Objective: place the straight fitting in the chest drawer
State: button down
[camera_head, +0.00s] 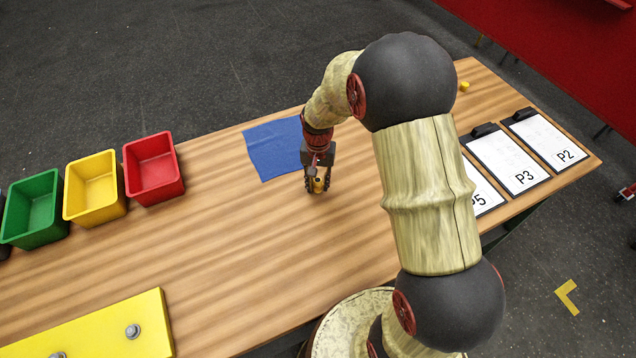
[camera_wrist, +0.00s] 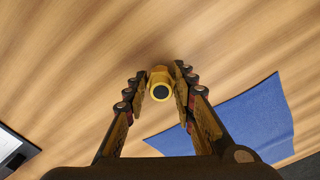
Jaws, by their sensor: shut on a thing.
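The straight fitting, a short yellow tube with a dark bore, is between the fingertips of my gripper (camera_wrist: 160,86) in the wrist view. The fitting (camera_wrist: 161,75) has its open end facing the wrist camera. In the head view the fitting (camera_head: 318,185) shows as a small yellow spot at the tips of my gripper (camera_head: 318,188), near the blue cloth. My gripper is shut on it, low over the wooden table. I cannot tell whether the fitting touches the table. No chest drawer can be made out in either view.
A blue cloth (camera_head: 272,150) lies beside my gripper. Red (camera_head: 153,168), yellow (camera_head: 95,188) and green (camera_head: 34,210) bins stand at the left. A yellow plate with bolts (camera_head: 100,330) is at the front left. Clipboards (camera_head: 505,160) lie at the right. A small yellow piece (camera_head: 464,86) sits at the far right corner.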

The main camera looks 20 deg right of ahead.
jog(key=shift+f, duration=0.15)
jog(key=c, duration=1.5)
grip_release()
